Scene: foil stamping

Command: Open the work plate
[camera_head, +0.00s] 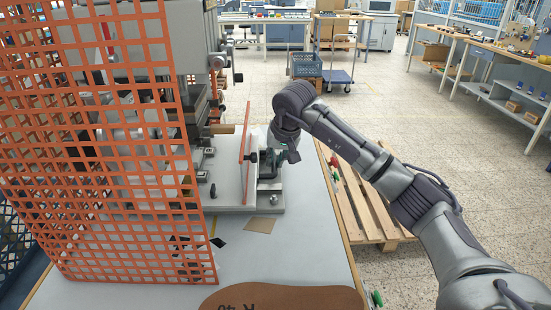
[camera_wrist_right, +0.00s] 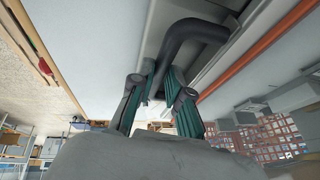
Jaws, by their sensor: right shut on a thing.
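The stamping machine (camera_head: 180,75) stands on the table at the left, partly hidden behind an orange mesh guard. Its light grey work plate (camera_head: 229,188) lies low at the machine's front, with an upright orange-red bar (camera_head: 245,145) beside my gripper. My right gripper (camera_head: 270,160) is at the right end of the plate. In the right wrist view its green-lined fingers (camera_wrist_right: 157,95) are shut on a black bent handle (camera_wrist_right: 185,32). The exact joint between handle and plate is hidden. My left gripper is not in view.
The orange mesh guard (camera_head: 110,190) blocks the left side. A brown card (camera_head: 262,225) and dark scraps lie on the white table (camera_head: 290,255). A wooden pallet (camera_head: 370,215) stands right of the table. Open floor lies farther right.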

